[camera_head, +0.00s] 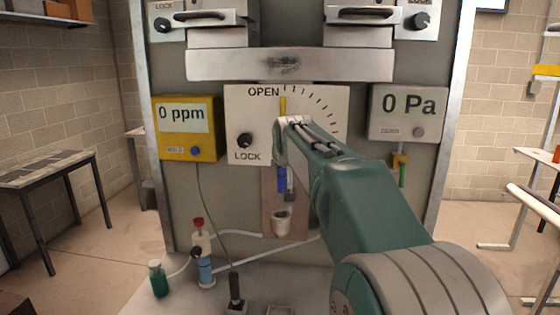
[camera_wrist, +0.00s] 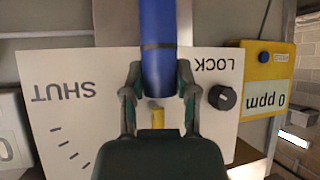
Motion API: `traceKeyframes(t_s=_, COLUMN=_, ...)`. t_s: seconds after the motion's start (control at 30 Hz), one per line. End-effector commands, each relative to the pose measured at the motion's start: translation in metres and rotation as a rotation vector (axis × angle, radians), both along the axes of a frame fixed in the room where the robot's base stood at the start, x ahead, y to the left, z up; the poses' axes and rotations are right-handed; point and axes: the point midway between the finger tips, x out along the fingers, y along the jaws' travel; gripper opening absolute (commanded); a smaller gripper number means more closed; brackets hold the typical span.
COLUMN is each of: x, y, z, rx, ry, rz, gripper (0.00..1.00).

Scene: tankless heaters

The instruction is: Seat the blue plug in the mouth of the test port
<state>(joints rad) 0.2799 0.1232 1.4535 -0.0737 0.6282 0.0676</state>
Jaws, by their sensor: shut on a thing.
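The blue plug (camera_wrist: 158,45) is a cylinder with a dark ring, held between the two fingers of my gripper (camera_wrist: 158,78) in the wrist view. In the head view the plug (camera_head: 281,180) hangs in front of the panel, partly hidden by my arm. A pale, cup-like port (camera_head: 281,219) with an open mouth, which looks like the test port, sits on a brown plate below the plug. The plug appears above the mouth and apart from it; the depth offset is hard to tell. The port is not recognisable in the wrist view.
A dial plate with a yellow pointer (camera_head: 283,104) at OPEN and a black LOCK knob (camera_head: 244,140) lies behind my gripper. A yellow ppm meter (camera_head: 188,151) and a grey Pa gauge (camera_head: 403,105) flank it.

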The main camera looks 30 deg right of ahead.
Motion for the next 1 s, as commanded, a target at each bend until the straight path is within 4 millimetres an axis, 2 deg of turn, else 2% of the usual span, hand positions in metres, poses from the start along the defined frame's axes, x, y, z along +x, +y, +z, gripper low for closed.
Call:
traceKeyframes(t_s=0.27, x=-0.001, y=0.007, z=0.001, rx=-0.006, ry=0.000, rz=0.003, gripper=0.00)
traceKeyframes(t_s=0.43, x=-0.002, y=0.004, z=0.001, rx=0.014, ry=-0.007, rz=-0.001, gripper=0.00)
traceKeyframes(t_s=1.0, x=-0.001, y=0.004, z=-0.044, rx=0.013, ry=-0.003, rz=-0.001, gripper=0.00)
